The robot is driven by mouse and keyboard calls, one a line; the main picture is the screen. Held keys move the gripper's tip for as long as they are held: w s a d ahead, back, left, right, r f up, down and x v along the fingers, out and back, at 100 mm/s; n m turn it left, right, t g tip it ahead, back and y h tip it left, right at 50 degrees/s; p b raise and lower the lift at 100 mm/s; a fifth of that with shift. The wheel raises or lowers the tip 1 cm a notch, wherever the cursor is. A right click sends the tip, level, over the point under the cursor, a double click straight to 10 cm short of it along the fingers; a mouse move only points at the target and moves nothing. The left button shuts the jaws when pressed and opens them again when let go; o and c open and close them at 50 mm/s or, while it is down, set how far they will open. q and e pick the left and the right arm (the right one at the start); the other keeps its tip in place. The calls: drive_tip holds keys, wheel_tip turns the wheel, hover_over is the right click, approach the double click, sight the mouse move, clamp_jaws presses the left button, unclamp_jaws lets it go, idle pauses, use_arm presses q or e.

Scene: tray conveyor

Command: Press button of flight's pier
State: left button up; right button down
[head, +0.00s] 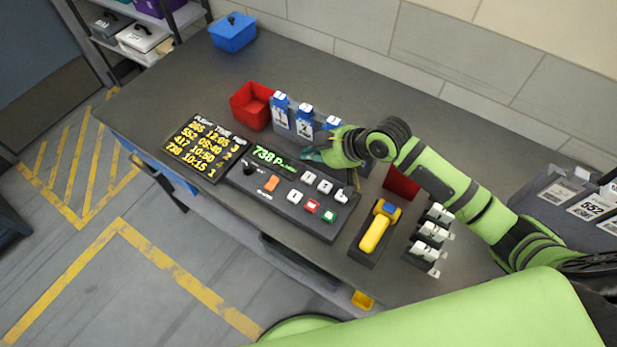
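The flight board (198,152) lists flights, times and piers in yellow. Its bottom row appears to read 738, 10:15, pier 1. The black control panel (300,228) beside it has a green display (270,158) starting "738 P"; the rest is unclear near my gripper. The panel carries white buttons (308,177), a red button (311,206), a green button (329,215), an orange switch (271,183) and a black knob (250,168). My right gripper (313,155) is above the panel's back edge; its fingers are too small to judge. My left gripper is out of view.
A yellow-handled device (376,232) and white-topped switches (431,234) are right of the panel. A blue bin (232,33) sits at the far left.

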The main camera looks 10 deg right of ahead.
drive_tip(key=b, duration=0.5)
hover_over(311, 179)
wheel_tip(311, 179, down, 5)
drive_tip(key=shift+f, duration=0.15)
drive_tip(key=shift+f+b, duration=0.5)
drive_tip(key=shift+f, duration=0.6)
drive_tip(key=shift+f, duration=0.4)
drive_tip(key=shift+f+b, duration=0.35)
drive_tip(key=shift+f, duration=0.1)
idle(0.5)
drive_tip(key=shift+s, duration=0.1)
drive_tip(key=shift+r+p, duration=0.85)
drive_tip(key=shift+p, duration=0.15)
